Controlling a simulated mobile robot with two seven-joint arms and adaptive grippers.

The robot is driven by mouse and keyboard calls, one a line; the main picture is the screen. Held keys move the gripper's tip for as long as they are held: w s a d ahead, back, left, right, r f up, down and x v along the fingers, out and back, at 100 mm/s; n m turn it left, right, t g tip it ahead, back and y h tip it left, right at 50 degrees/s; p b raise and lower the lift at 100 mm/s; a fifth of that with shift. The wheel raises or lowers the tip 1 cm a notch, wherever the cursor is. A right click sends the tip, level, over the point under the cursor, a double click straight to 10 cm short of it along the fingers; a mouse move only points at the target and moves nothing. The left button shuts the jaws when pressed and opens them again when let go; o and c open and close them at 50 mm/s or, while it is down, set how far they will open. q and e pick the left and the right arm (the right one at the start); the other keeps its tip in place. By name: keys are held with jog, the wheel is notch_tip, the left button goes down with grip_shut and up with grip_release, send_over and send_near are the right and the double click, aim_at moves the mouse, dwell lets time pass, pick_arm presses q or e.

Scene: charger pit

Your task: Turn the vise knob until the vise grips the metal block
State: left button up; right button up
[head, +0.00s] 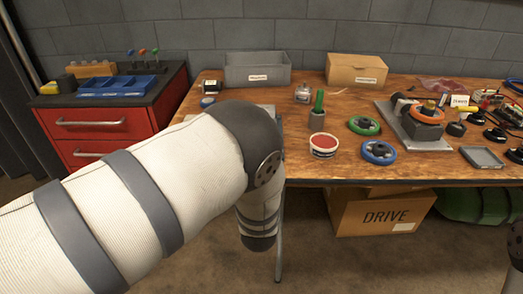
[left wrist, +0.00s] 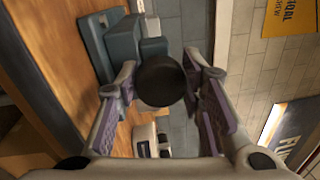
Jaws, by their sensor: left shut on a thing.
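The vise (left wrist: 108,38) shows in the left wrist view as a blue-grey body on the wooden bench, at the upper left. Its round black knob (left wrist: 162,82) faces the camera in the middle of that view. My left gripper (left wrist: 160,70) has one purple-padded finger on each side of the knob and is shut on it. In the head view my left arm covers the vise and the left gripper. I cannot make out the metal block clearly; the knob and vise body hide the jaws.
The wooden bench (head: 340,165) holds a grey bin (head: 258,75), a cardboard box (head: 357,70), a red-topped tub (head: 323,146), green (head: 364,125) and blue (head: 379,152) rings, and a motor-like assembly (head: 424,125). A red drawer cabinet (head: 110,125) stands left. A DRIVE box (head: 375,214) sits underneath.

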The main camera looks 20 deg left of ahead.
pick_arm(q)
jog(key=m+h, duration=0.1)
jog(key=m, duration=0.5)
jog(key=shift+r, duration=0.15)
jog(key=shift+m, duration=0.5)
jog(key=o, duration=1.2)
jog(key=v, duration=1.2)
